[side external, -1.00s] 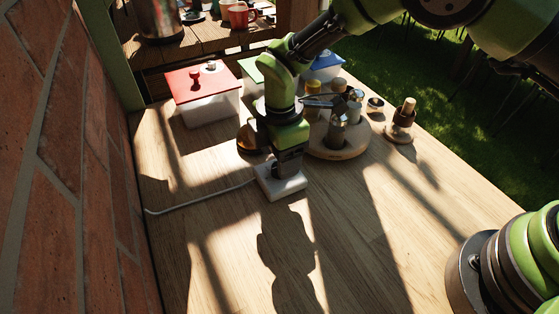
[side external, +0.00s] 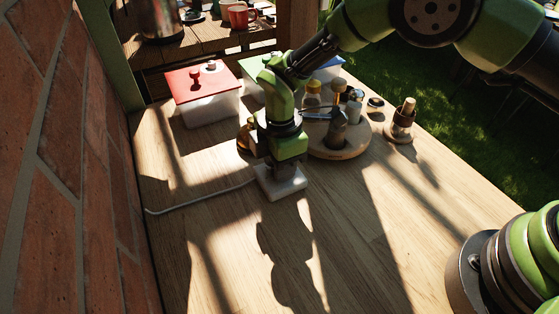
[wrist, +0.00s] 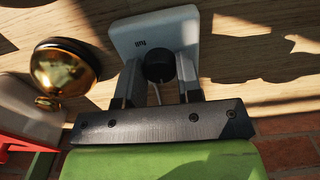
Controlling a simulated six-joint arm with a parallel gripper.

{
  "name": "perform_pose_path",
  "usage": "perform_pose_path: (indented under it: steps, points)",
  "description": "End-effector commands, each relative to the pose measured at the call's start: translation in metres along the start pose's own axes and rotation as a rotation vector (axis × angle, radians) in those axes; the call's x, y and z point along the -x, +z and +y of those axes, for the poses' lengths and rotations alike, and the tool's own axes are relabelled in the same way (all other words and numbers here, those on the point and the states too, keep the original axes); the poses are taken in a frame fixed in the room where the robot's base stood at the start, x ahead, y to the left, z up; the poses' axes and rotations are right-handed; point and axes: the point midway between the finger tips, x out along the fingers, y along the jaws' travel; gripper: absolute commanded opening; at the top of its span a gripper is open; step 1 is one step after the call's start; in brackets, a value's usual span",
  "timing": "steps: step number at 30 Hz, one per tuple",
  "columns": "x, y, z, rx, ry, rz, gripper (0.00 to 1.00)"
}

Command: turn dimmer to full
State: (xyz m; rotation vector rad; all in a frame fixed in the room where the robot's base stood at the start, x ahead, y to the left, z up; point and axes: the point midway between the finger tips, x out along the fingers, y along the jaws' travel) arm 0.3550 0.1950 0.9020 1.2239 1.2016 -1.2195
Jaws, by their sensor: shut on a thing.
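The dimmer is a white box (side external: 290,188) on the wooden table in the side view, with a white cord running left from it. In the wrist view the dimmer's white plate (wrist: 125,38) carries the word "full" and a black round knob (wrist: 158,66). My gripper (wrist: 160,82) is over the dimmer, its two fingers on either side of the knob and shut on it. In the side view my gripper (side external: 285,170) points straight down onto the box and hides the knob. Which way the knob points is not clear.
A round wooden tray (side external: 345,152) with bottles and jars stands just behind right. A lidded box with a red top (side external: 197,80) stands behind left. A brass round object (wrist: 62,70) is close beside my gripper. The table front is clear.

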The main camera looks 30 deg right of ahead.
Motion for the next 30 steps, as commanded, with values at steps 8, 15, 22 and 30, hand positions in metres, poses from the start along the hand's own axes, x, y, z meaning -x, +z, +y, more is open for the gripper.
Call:
perform_pose_path:
  steps: [8,15,22,30]
  points:
    - [0.0002,0.0003,0.0000,-0.129,-0.002,-0.003,0.10]
    - [0.0003,0.0005,0.0000,-0.339,-0.002,-0.003,0.10]
    - [0.0003,0.0006,-0.0001,-0.558,-0.002,-0.004,0.10]
    - [0.0003,0.0007,-0.0002,-0.814,-0.002,-0.004,0.10]
